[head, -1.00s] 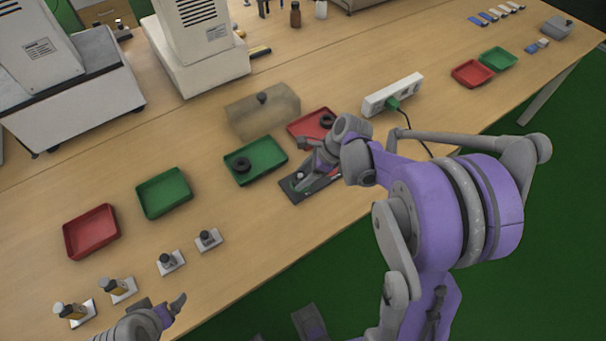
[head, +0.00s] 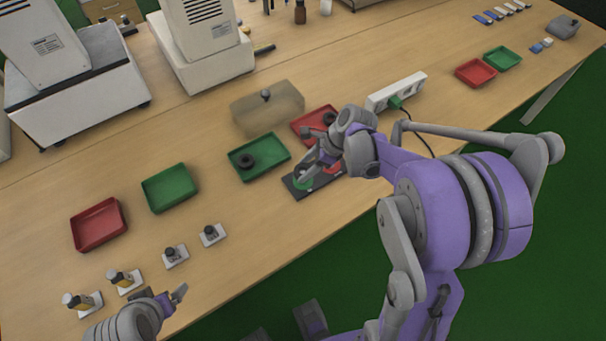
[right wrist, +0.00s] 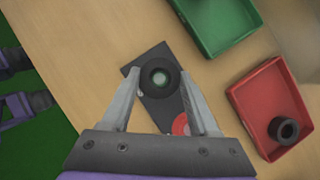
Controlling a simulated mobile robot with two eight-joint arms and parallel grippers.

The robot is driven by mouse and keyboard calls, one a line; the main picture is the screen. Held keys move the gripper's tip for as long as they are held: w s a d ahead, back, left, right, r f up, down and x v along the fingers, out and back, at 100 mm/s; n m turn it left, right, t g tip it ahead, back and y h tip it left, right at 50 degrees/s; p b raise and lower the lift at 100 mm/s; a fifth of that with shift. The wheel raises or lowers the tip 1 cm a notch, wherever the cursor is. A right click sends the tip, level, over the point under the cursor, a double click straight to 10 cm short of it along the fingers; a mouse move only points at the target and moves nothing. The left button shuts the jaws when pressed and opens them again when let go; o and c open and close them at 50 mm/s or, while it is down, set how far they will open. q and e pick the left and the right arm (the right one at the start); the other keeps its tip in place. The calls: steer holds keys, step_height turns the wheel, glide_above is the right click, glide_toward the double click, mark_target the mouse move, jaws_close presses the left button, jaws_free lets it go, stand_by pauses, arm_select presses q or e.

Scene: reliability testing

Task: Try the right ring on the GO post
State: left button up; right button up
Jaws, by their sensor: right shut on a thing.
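My right gripper (head: 312,172) is over the dark board (head: 291,189), at its green-marked end. In the right wrist view its fingers (right wrist: 160,80) are closed on the sides of a black ring (right wrist: 147,70). A pale greenish round shows through the ring's hole, in line with the GO post. I cannot tell how far down the ring is. The board's other end has a red mark (right wrist: 181,124). A second black ring lies in the red tray (right wrist: 257,96), and another dark ring lies in the green tray (head: 272,142). My left gripper (head: 175,296) is open and empty at the lower left.
A power strip (head: 396,91) with a green plug and cable is right of the red tray. A brownish translucent box (head: 268,112) stands behind the green tray. Empty red (head: 99,225) and green (head: 170,188) trays and several small fixtures (head: 175,256) are left. The table's front edge is close.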

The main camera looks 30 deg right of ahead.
step_height(320, 180, up, 4)
steer(key=shift+p, duration=1.15)
